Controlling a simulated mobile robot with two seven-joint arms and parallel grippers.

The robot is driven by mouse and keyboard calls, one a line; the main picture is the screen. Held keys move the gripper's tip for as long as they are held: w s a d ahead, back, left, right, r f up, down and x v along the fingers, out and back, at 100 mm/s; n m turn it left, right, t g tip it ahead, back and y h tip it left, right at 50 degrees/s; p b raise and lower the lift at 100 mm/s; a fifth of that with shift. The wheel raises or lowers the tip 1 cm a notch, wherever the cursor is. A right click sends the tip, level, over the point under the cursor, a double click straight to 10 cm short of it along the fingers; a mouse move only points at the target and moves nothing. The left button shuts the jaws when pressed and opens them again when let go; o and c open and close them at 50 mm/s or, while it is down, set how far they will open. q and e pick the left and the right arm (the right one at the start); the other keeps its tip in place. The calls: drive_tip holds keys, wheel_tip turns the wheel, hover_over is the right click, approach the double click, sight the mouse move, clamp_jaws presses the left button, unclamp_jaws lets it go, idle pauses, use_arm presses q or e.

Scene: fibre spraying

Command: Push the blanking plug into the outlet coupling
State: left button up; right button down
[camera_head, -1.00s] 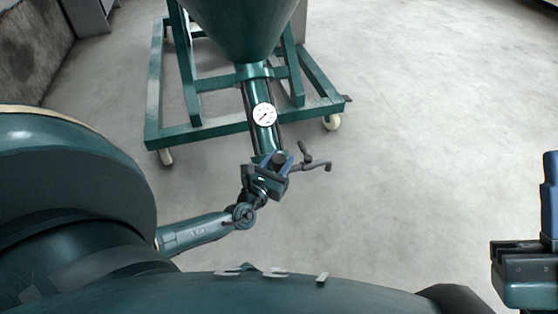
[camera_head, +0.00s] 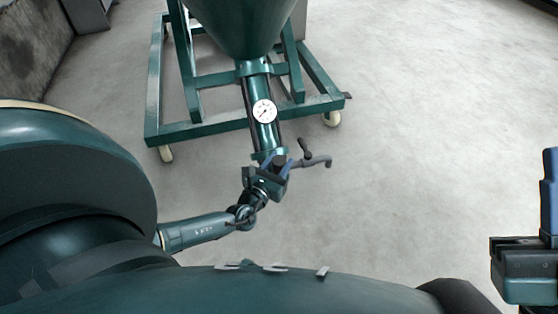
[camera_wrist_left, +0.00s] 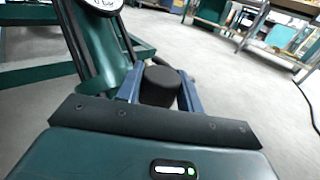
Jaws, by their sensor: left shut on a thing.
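My left gripper (camera_head: 279,163) is at the lower end of the green outlet pipe (camera_head: 265,132), below the hopper. It is shut on a dark round plug (camera_wrist_left: 160,86), which sits between the two blue fingers in the left wrist view. The outlet coupling is mostly hidden behind the gripper and plug, so I cannot tell whether the plug touches it or is inside it. A dark lever and spout (camera_head: 317,161) stick out to the right of the pipe end. My right gripper (camera_head: 545,200) is at the right edge, partly cut off, with one blue finger showing.
A green hopper (camera_head: 238,25) stands on a green wheeled frame (camera_head: 190,130). A round white gauge (camera_head: 264,111) is on the pipe. The floor to the right is clear. A workbench (camera_wrist_left: 285,50) stands in the background of the left wrist view.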

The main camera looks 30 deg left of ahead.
use_arm(q)
drive_tip(key=shift+f, duration=0.55)
drive_tip(key=o, duration=1.1)
drive_tip(key=shift+s, duration=0.15)
drive_tip(key=s+d+p, duration=0.1)
drive_tip(key=s+p, duration=0.2)
drive_tip(key=s, duration=0.9)
drive_tip(key=shift+s+p, duration=0.3)
drive_tip(key=shift+s, duration=0.1)
use_arm(e)
drive_tip(key=f+m+h, duration=0.4)
drive_tip(key=m+h, duration=0.1)
drive_tip(key=shift+w+a+f, duration=0.15)
drive_tip(key=shift+w+a, duration=0.05)
drive_tip(key=shift+w, duration=0.2)
